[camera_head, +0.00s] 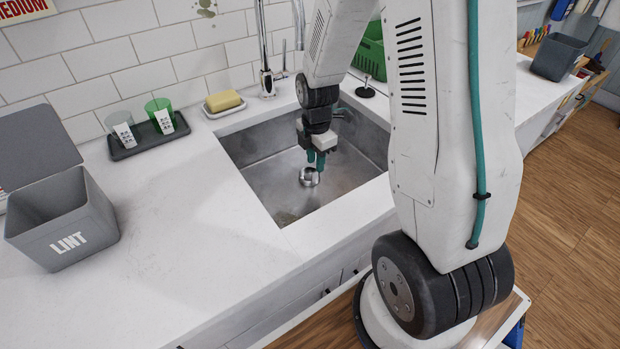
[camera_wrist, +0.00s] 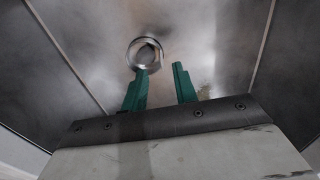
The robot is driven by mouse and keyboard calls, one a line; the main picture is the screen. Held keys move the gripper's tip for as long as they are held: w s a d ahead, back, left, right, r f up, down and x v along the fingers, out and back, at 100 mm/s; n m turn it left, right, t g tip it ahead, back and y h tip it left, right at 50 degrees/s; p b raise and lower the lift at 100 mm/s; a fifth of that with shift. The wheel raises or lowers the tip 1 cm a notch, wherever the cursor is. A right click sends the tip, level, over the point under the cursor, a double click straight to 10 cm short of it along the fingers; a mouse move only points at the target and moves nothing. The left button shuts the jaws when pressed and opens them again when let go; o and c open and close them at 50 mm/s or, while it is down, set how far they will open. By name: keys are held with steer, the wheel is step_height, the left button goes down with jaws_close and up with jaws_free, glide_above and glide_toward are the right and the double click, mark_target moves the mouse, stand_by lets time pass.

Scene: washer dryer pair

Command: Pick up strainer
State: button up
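The strainer (camera_head: 309,177) is a small shiny metal ring-shaped piece in the grey metal sink (camera_head: 262,177). It also shows in the wrist view as a round rim (camera_wrist: 131,55) with a darker middle. My gripper (camera_head: 316,161) has green fingers and points down into the sink, close to the strainer. In the wrist view my gripper (camera_wrist: 159,68) is open with nothing between its fingers. The left fingertip overlaps the strainer's lower edge there; the right fingertip lies to the right of it. I cannot tell whether the left finger touches it.
Sink walls enclose my gripper. The faucet (camera_head: 266,75) stands behind the sink. A yellow sponge (camera_head: 222,100) on a dish, a tray with two cups (camera_head: 148,136) and a grey LINT bin (camera_head: 62,225) sit to the left. A green basket (camera_head: 371,50) stands behind my arm. The front-left counter is clear.

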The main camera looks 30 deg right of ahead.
step_height(320, 180, down, 5)
steer(key=shift+a, duration=0.1)
steer(key=shift+s, duration=0.1)
jaws_close()
steer(key=shift+r, duration=0.1)
